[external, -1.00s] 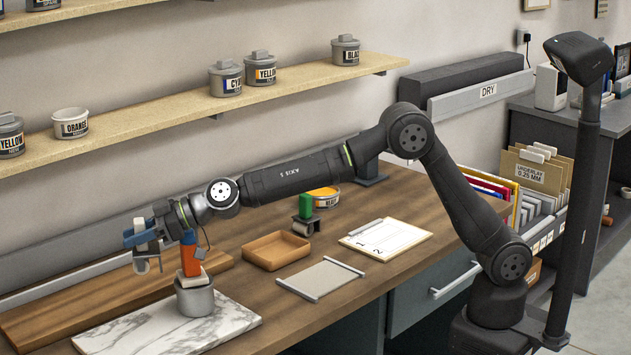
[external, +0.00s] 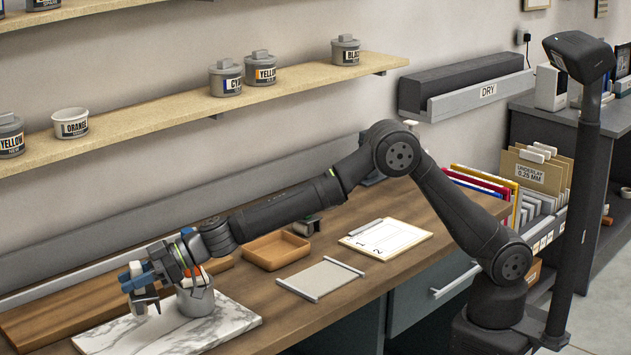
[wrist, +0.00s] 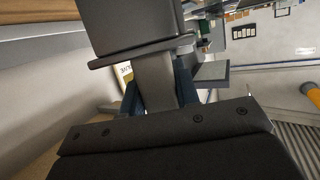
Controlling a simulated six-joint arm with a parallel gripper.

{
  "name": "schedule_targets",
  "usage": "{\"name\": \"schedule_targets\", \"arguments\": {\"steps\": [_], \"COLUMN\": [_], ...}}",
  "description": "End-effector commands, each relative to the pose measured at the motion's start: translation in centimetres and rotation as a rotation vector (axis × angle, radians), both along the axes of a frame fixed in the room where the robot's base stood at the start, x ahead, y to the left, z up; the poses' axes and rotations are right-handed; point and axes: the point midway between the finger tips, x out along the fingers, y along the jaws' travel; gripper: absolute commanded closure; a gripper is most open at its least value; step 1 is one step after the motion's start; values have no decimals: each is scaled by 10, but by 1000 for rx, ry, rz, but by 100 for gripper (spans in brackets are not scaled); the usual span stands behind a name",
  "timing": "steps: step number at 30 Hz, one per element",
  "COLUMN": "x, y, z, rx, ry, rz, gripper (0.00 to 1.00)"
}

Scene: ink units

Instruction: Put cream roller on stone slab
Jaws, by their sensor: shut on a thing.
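My gripper (external: 143,279), with blue fingers, is shut on the cream roller (external: 135,268). The roller's cream handle end shows above the fingers, and its grey frame hangs below them. The stone slab (external: 236,318) is a white, grey-veined marble plate at the front left of the bench. The roller is low over the slab's left part; I cannot tell whether it touches. In the wrist view the blue fingers (wrist: 158,95) close around a shaded grey shaft below a dark block; the slab does not show there.
A grey pot (external: 196,302) stands on the slab just right of my gripper, with an orange-handled item partly hidden at it. A wooden board (external: 60,310) lies behind. A wooden tray (external: 276,251), a grey plate (external: 320,279) and a clipboard (external: 386,239) are further right.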

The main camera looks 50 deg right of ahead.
Motion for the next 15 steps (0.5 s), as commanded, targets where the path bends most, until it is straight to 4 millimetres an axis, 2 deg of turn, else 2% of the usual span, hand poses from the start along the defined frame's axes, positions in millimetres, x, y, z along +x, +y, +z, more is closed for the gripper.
{"name": "schedule_targets", "arguments": {"steps": [9,15], "x": [0,0], "y": [0,0], "z": [-31,-39], "rx": [0,0], "ry": [2,1], "rz": [0,1], "gripper": [100,100]}}
